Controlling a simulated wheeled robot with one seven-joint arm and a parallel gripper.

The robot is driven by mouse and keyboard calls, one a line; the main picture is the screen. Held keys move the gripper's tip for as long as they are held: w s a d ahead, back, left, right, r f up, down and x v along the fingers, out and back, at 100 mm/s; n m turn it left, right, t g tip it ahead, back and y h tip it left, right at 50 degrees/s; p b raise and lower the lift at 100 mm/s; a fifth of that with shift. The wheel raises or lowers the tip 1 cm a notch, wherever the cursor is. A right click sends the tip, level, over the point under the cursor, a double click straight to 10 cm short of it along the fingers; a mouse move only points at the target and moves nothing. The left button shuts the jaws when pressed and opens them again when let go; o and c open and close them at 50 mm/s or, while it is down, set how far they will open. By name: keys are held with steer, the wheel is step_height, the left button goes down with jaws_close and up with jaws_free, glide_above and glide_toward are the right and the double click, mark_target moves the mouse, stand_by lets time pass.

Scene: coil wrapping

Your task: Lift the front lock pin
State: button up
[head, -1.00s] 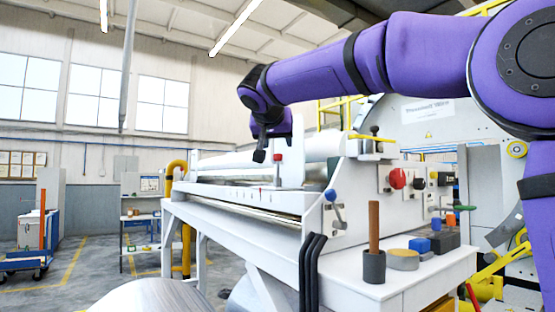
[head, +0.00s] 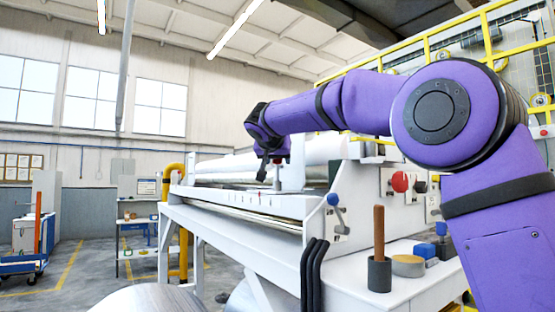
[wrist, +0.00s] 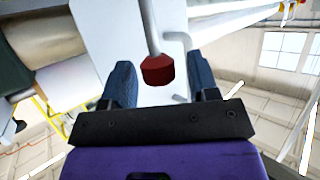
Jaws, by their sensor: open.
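The front lock pin has a dark red knob (wrist: 157,70) on a thin grey rod, seen in the wrist view against a white plate (wrist: 170,25). My gripper (wrist: 160,84) is open, with one dark blue finger on each side of the knob and a gap visible on both sides. In the head view my gripper (head: 268,166) is at the front end of the white wrapping machine (head: 245,207), close above its bed. It largely hides the pin there.
A side shelf (head: 400,287) carries a dark cup (head: 379,274) with a wooden handle, a tan round tin (head: 408,265) and blue blocks (head: 440,247). A blue-knobbed lever (head: 335,212) and a red button (head: 400,182) sit on the machine's near end. Open floor lies left.

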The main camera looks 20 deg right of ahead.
steer(key=shift+w+d+f, duration=0.1)
steer(key=shift+w, duration=0.1)
jaws_close()
steer(key=shift+r, duration=1.5)
jaws_free()
steer(key=shift+s+r, duration=0.1)
